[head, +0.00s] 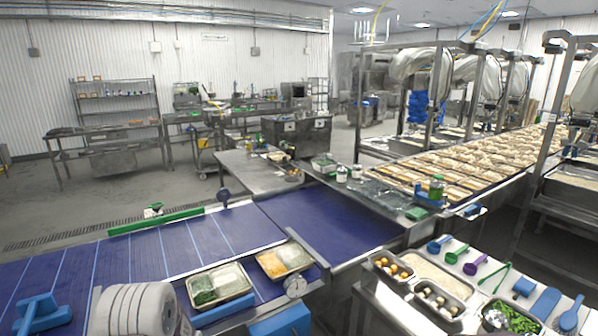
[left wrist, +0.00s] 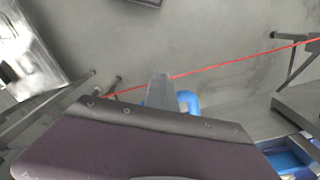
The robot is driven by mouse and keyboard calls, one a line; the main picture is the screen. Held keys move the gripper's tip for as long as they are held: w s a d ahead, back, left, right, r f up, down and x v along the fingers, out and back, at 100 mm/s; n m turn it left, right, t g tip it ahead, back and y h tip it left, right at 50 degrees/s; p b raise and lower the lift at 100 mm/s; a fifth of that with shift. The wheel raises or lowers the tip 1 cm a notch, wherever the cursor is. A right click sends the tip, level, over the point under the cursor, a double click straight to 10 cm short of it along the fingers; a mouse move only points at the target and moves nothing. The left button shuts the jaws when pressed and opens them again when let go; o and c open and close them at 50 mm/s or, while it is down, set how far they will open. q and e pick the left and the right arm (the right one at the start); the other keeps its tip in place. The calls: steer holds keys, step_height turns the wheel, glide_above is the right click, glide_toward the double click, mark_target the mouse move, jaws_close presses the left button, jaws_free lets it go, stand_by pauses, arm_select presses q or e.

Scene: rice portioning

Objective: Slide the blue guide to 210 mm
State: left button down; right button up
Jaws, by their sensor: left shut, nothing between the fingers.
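Another blue strip (head: 225,312) lies just below the food tray. I cannot tell which is the guide, and no 210 mm mark can be read. The blue belt (head: 330,218) has pale lines across its left part. My right gripper is in neither view.
Two food trays (head: 219,286) (head: 286,261) stand at the belt's near edge. A green rail (head: 155,222) runs along the far edge. A side table (head: 455,248) at the right holds pans, scoops and tongs. The belt's middle is clear.

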arm_select(q)
steer(key=shift+w+a, duration=0.1)
steer(key=shift+w, duration=0.1)
steer(key=shift+s, duration=0.1)
steer(key=shift+s+d, duration=0.5)
steer(key=shift+s, duration=0.2)
steer(key=shift+s+d, duration=0.45)
steer(key=shift+s, duration=0.25)
steer(key=shift+p, duration=0.3)
step_height(320, 180, up, 9)
steer(key=p, duration=0.7)
steer(key=shift+p, duration=0.4)
